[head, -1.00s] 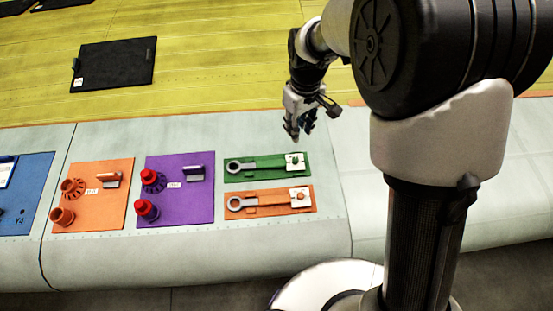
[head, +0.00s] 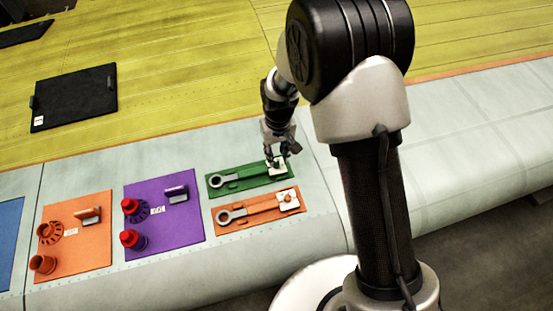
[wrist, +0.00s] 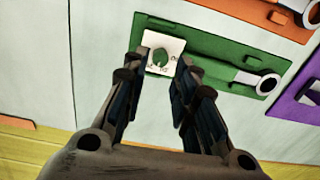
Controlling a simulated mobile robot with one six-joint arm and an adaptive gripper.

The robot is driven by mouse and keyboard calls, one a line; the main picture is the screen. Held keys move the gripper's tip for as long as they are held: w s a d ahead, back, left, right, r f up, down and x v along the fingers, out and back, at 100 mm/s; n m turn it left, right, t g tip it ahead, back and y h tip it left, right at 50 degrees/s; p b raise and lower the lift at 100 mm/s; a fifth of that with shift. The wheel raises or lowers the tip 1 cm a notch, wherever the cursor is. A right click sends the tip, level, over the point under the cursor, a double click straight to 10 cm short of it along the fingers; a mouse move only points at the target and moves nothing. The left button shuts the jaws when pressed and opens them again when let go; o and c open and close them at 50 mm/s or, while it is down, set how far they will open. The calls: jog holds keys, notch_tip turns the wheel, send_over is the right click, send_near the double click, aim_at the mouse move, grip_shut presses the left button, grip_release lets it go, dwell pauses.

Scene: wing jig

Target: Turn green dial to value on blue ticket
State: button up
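The green dial (wrist: 159,58) sits on a white plate (wrist: 178,44) with small markings too blurred to read. The plate is on the green panel (wrist: 225,65), which also carries a grey ring-ended wrench. In the head view the dial (head: 276,163) is at the right end of the green panel (head: 222,191), partly behind my gripper (head: 279,154). In the wrist view my gripper (wrist: 161,64) is open, its fingertips on either side of the dial. Whether they touch it I cannot tell. I see no blue ticket in the current frames.
An orange panel (head: 245,218) with a similar wrench lies just in front of the green one. A purple panel (head: 175,232) and another orange panel (head: 90,254) with upright knobs stand to the left. A blue panel (head: 8,255) is cut off at the left edge.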

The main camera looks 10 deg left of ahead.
aim_at(276, 163)
jog(key=shift+f, duration=2.35)
jog(key=shift+a, duration=0.1)
grip_shut()
